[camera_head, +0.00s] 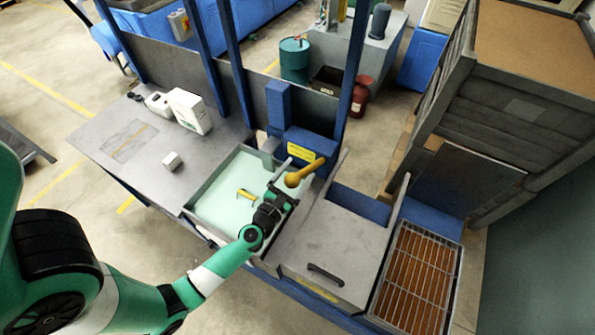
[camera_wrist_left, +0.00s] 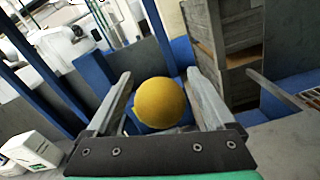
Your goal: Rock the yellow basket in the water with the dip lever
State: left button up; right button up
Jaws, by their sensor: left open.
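The dip lever ends in a yellow ball knob (camera_head: 292,180), on a yellow arm beside the blue housing (camera_head: 305,145) at the back of the tank. In the left wrist view the knob (camera_wrist_left: 160,102) sits between my left gripper's (camera_wrist_left: 160,88) two spread fingers, with a gap on each side. The left gripper (camera_head: 283,188) is open at the knob, over the tank's right side. The water tank (camera_head: 215,205) holds pale green water. A small yellow part of the basket (camera_head: 246,194) shows in the water; my arm may hide the rest. My right gripper is not in view.
A grey lidded box (camera_head: 325,245) with a dark handle stands right of the tank, then a wire-rack tray (camera_head: 418,275). White containers (camera_head: 188,110) and a small white block (camera_head: 172,161) lie on the left tabletop. Blue posts (camera_head: 354,70) rise behind the tank.

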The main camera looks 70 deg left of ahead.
pick_arm(q)
grip_shut()
dwell(0.5)
